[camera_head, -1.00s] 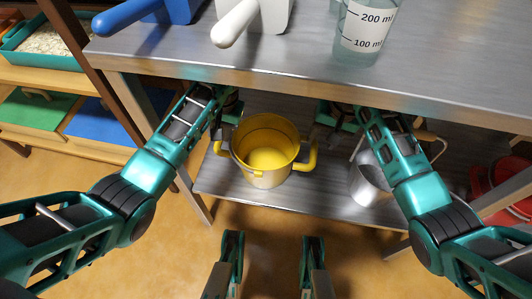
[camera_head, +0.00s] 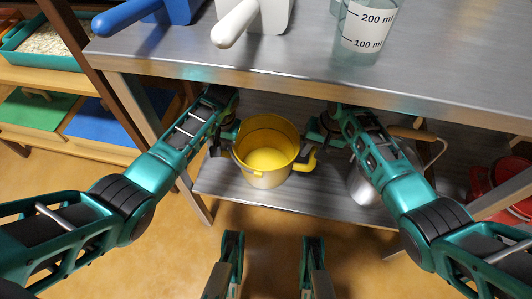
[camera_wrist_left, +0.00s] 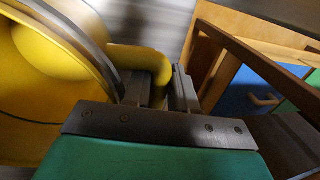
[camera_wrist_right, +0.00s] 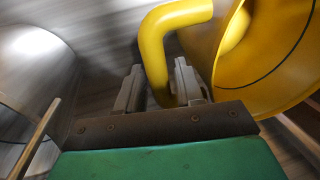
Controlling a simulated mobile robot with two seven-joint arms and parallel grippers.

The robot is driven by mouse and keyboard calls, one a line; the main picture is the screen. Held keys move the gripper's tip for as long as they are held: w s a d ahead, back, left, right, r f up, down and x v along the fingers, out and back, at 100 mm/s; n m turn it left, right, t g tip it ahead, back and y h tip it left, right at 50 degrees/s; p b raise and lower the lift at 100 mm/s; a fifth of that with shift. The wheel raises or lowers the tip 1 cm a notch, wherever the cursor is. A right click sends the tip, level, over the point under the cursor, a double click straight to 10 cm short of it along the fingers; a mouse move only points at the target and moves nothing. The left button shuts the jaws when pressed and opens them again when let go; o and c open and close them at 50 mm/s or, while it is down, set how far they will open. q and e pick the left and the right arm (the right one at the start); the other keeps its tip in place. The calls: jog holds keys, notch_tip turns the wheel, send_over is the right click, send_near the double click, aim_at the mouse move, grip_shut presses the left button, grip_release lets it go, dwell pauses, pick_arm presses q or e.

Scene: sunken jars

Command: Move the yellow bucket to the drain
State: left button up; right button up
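The yellow bucket (camera_head: 264,179) stands upright on the grey lower shelf under the bench and looks empty. It has a curved handle on each side. My left gripper (camera_head: 220,143) is at the left handle; in the left wrist view its fingers (camera_wrist_left: 161,90) are close on both sides of that handle (camera_wrist_left: 138,58). My right gripper (camera_head: 318,140) is at the right handle; in the right wrist view its fingers (camera_wrist_right: 160,88) flank that handle (camera_wrist_right: 157,45) closely. Both look shut on the handles. I see no drain in these views.
The bench top (camera_head: 290,60) overhangs the bucket and carries scoops and a beaker (camera_head: 362,35). A metal pot (camera_head: 365,185) stands right of the bucket, near my right arm. Red containers (camera_head: 500,190) are at far right. The floor (camera_head: 270,250) in front is mostly clear.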

pick_arm(q)
jog(key=c, duration=0.3)
pick_arm(e)
jog(key=shift+c, duration=1.4)
pick_arm(q)
grip_shut()
pick_arm(e)
grip_shut()
pick_arm(q)
jog(key=shift+r, duration=0.15)
pick_arm(e)
jog(key=shift+r, duration=0.1)
